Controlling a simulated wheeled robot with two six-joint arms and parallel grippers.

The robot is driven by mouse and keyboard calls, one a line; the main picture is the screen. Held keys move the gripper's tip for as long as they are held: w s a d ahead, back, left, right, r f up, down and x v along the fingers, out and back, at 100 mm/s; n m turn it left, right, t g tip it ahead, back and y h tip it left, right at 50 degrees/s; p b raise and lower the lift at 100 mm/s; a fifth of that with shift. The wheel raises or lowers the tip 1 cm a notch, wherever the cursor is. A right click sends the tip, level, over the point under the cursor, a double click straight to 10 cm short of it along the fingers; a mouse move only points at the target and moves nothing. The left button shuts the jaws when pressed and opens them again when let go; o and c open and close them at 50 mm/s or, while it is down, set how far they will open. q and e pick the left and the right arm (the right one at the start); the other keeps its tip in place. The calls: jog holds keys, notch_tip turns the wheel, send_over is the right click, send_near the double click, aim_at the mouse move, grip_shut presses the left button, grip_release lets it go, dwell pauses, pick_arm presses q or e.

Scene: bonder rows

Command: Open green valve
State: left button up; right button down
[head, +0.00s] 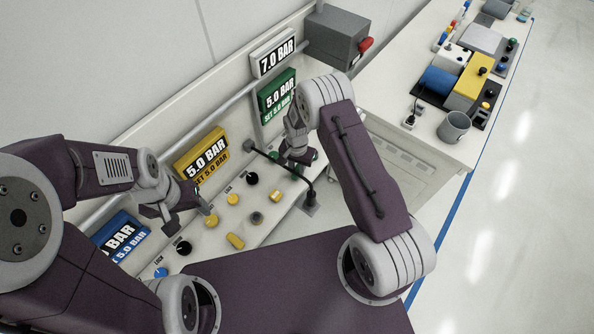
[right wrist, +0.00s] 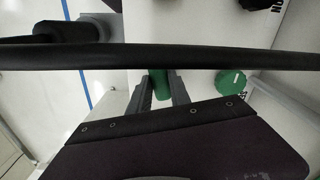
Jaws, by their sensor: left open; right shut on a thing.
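In the head view, my right gripper (head: 298,158) reaches down to the panel below the green display (head: 277,96), which reads 5.0 BAR. In the right wrist view, my right gripper (right wrist: 160,98) is shut on a green valve handle (right wrist: 160,82), held between its two fingers. A round green knob (right wrist: 231,81) stands apart to the right of the fingers. In the head view the arm and gripper hide most of the green valve. My left gripper (head: 184,206) is open and empty above the panel, near the yellow controls.
A yellow display (head: 201,155), a blue display (head: 120,238) and a white 7.0 BAR display (head: 274,55) line the panel. Yellow knobs (head: 233,199) and a black knob (head: 253,178) are nearby. A grey box (head: 335,38) with a red handle stands behind.

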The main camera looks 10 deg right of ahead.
jog(key=n+b, duration=0.2)
jog(key=n, duration=0.1)
jog(key=shift+w+f+n, duration=0.1)
jog(key=shift+n, duration=0.3)
jog(key=n+b, duration=0.1)
jog(key=n, duration=0.2)
jog(key=shift+n+b, duration=0.3)
jog(key=shift+b, duration=0.1)
jog(key=n+b, duration=0.1)
jog(key=n, duration=0.2)
jog(key=shift+n, duration=0.3)
jog(key=shift+r+n+b, duration=0.2)
jog(key=shift+n+b, duration=0.45)
jog(key=shift+n, duration=1.25)
jog(key=c, duration=1.2)
grip_release()
